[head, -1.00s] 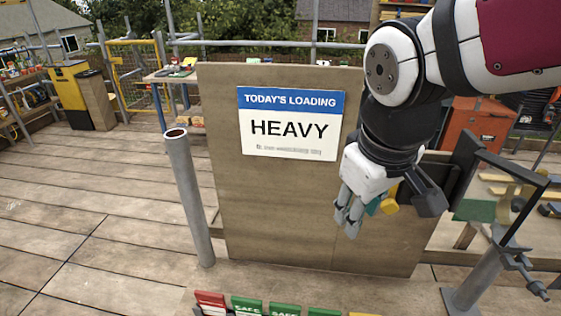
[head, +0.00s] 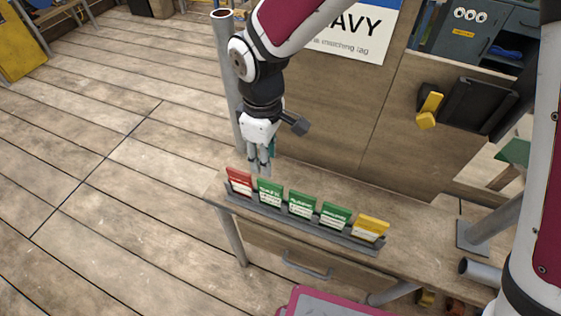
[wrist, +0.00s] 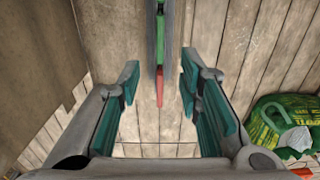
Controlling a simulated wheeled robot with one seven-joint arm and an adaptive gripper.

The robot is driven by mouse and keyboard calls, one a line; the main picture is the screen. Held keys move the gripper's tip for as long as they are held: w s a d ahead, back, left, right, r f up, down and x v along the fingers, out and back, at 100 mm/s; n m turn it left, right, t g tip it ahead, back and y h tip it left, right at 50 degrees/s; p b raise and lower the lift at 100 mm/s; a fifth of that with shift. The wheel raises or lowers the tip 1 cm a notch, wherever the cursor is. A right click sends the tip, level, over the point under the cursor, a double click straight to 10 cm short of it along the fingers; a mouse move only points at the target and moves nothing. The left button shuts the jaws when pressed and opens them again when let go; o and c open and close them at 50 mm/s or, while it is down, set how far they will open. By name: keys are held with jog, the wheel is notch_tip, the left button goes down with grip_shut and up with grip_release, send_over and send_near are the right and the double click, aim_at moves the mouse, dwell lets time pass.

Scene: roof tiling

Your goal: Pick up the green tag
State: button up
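A row of upright tags stands in a dark rack (head: 300,221) on a wooden bench. From left to right they are a red tag (head: 239,181), a green tag (head: 270,192), a second green tag (head: 302,204), a third green tag (head: 335,215) and a yellow tag (head: 371,228). My gripper (head: 261,168) is just behind the red tag and the leftmost green tag. In the wrist view my gripper (wrist: 160,72) is open and empty. There, the green (wrist: 160,33) and red (wrist: 159,86) tags show edge-on between the fingers.
A sign board (head: 350,105) with a white and blue notice rises behind the bench. A grey post (head: 228,70) stands behind my gripper. A black box with a yellow lever (head: 430,108) is at right. A green bag (wrist: 285,125) lies below in the wrist view.

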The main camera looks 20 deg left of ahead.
aim_at(270, 183)
notch_tip(270, 183, down, 6)
jog(key=shift+f, duration=0.2)
jog(key=shift+d+f+p, duration=0.15)
jog(key=shift+f+p, duration=0.2)
jog(key=shift+f, duration=1)
jog(key=shift+d+f+p, duration=0.1)
jog(key=shift+f+p, duration=0.2)
jog(key=shift+f, duration=1.05)
grip_shut()
